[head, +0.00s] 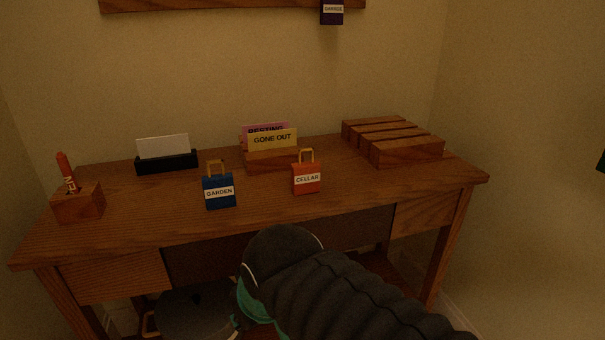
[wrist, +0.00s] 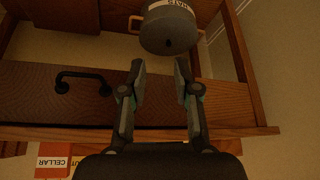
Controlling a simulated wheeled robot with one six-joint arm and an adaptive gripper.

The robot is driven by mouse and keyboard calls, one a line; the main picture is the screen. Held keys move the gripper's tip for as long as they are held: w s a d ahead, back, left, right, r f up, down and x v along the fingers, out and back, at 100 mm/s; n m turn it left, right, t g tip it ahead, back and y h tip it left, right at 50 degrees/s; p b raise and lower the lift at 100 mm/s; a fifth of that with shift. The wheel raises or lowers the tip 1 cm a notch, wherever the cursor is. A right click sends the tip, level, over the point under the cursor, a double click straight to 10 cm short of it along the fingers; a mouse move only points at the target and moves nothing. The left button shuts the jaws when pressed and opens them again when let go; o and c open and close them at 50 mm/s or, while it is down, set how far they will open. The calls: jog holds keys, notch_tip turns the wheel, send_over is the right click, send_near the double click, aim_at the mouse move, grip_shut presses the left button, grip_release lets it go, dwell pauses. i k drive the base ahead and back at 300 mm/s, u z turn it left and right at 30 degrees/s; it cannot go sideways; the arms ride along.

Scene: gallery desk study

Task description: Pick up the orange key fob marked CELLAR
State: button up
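The orange key fob marked CELLAR (head: 306,184) stands upright on the desk (head: 262,209), near its front edge, with its yellow loop on top. In the wrist view the fob (wrist: 52,163) is at the lower left corner, partly cut off by the frame's bottom edge. My gripper (wrist: 160,72) is open and empty between its two fingers, apart from the fob. In the head view my dark arm is in front of the desk, below the fob, and hides my fingertips.
A blue GARDEN fob (head: 219,192) stands left of the orange one. Behind are a wooden card holder (head: 270,161), a black card holder (head: 167,162) and a slatted wooden block (head: 407,151). A wooden block (head: 79,205) is at left. A grey round box (head: 190,316) sits below the desk.

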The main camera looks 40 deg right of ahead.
aim_at(305, 176)
jog(key=z, duration=1.75)
jog(key=k, duration=1.1)
jog(key=u, duration=0.55)
